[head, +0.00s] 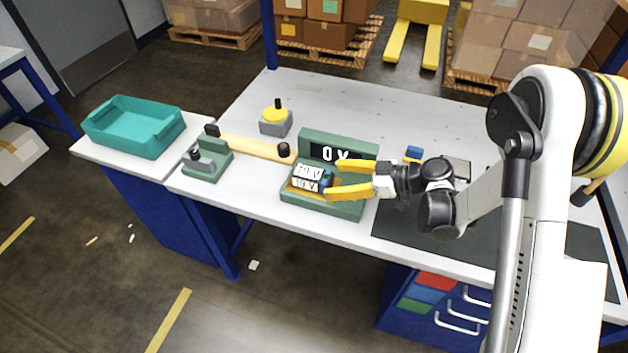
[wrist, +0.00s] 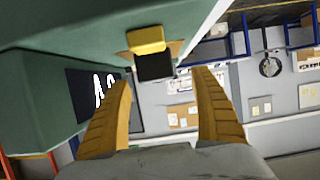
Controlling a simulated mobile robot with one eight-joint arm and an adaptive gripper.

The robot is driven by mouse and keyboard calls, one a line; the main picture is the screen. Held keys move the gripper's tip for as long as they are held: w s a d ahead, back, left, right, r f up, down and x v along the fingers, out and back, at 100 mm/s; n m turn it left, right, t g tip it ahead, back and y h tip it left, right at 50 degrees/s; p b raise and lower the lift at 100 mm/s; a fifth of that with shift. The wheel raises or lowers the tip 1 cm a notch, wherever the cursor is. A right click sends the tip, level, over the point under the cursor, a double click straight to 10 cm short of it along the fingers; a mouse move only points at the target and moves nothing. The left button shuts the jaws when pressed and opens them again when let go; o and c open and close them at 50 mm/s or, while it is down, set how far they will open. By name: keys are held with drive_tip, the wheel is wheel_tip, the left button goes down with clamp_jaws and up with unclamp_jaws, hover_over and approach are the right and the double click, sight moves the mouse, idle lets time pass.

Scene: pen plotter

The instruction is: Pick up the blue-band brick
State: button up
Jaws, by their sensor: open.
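The brick (head: 326,182), small and dark with a bluish part, sits in the green tester (head: 345,207) with the display. White faces with black marks adjoin its left side; I cannot tell if they belong to it. My gripper (head: 335,180) is open, its yellow fingers pointing left at the brick's right end. I cannot tell whether they touch it. In the upside-down wrist view, a dark block with a yellow part (wrist: 153,62) shows against the green body, between and just beyond the fingertips (wrist: 161,78). I take it for the brick; no blue band is clear there.
A small blue and yellow object (head: 413,153) lies behind my gripper. A grey and yellow button box (head: 276,122), a wooden bar (head: 250,146) and a small green stand (head: 207,163) are to the left. A teal bin (head: 135,125) stands farther left. The back of the table is clear.

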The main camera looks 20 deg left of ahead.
sight(313, 178)
drive_tip(key=b+x, duration=0.1)
drive_tip(key=x, duration=0.3)
drive_tip(key=b+x, duration=0.1)
drive_tip(key=x, duration=0.2)
drive_tip(key=shift+w+a+b, duration=0.1)
drive_tip(key=shift+w+b, duration=0.15)
drive_tip(key=shift+b, duration=0.1)
drive_tip(key=shift+r, duration=0.1)
drive_tip(key=shift+c, duration=0.2)
drive_tip(key=c, duration=1.5)
